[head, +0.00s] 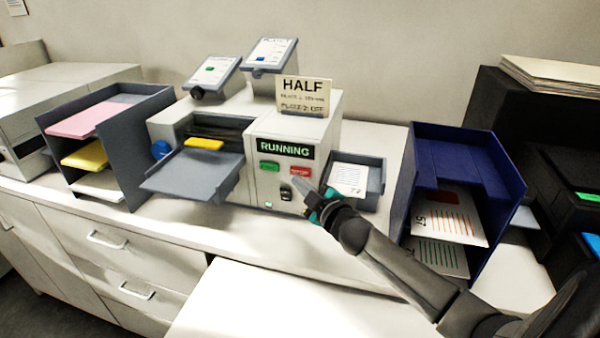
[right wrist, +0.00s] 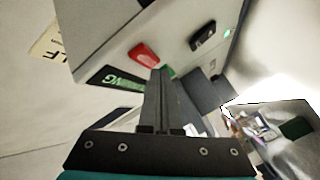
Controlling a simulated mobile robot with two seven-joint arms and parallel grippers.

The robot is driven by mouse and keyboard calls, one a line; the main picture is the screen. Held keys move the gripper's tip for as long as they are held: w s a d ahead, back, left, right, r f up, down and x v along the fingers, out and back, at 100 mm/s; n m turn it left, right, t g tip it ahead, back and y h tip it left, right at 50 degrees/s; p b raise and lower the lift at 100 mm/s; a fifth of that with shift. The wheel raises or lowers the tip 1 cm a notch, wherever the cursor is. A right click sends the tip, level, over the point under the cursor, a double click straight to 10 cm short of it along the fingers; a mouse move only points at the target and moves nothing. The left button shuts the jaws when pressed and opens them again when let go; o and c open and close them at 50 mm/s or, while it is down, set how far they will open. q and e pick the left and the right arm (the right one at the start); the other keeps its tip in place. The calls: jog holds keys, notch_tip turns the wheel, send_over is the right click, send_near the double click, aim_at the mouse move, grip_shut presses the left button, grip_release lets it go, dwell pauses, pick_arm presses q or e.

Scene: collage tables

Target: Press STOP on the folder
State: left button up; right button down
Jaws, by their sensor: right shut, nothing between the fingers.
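The folder (head: 222,123) is a light grey machine on the counter, its display (head: 286,150) reading RUNNING. Below the display are a green button (head: 269,165) and a red button (head: 300,171), which I take for STOP; its lettering is too small to read surely. My right gripper (head: 300,184) is shut and empty, its tip just below and in front of the red button. In the right wrist view, the fingertips (right wrist: 160,74) are beside the red button (right wrist: 143,54); I cannot tell if they touch. My left gripper is not in view.
A black switch (head: 286,192) sits below the buttons. A sign (head: 304,95) reading HALF stands on top. A small tray with paper (head: 349,179) and a blue rack (head: 407,210) are to the right. A grey rack with coloured paper (head: 131,160) is left.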

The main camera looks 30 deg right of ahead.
dwell(0.4)
jog(key=shift+w+d, duration=0.3)
jog(key=shift+d, duration=0.05)
jog(key=shift+w+d, duration=0.3)
jog(key=shift+d, duration=0.05)
dwell(0.7)
dwell(0.4)
jog(key=shift+s+a+p, duration=0.3)
jog(key=shift+s+a, duration=0.3)
jog(key=shift+a, duration=0.1)
jog(key=shift+s+a+p, duration=0.85)
jog(key=shift+s+a, duration=0.8)
jog(key=shift+a, duration=0.25)
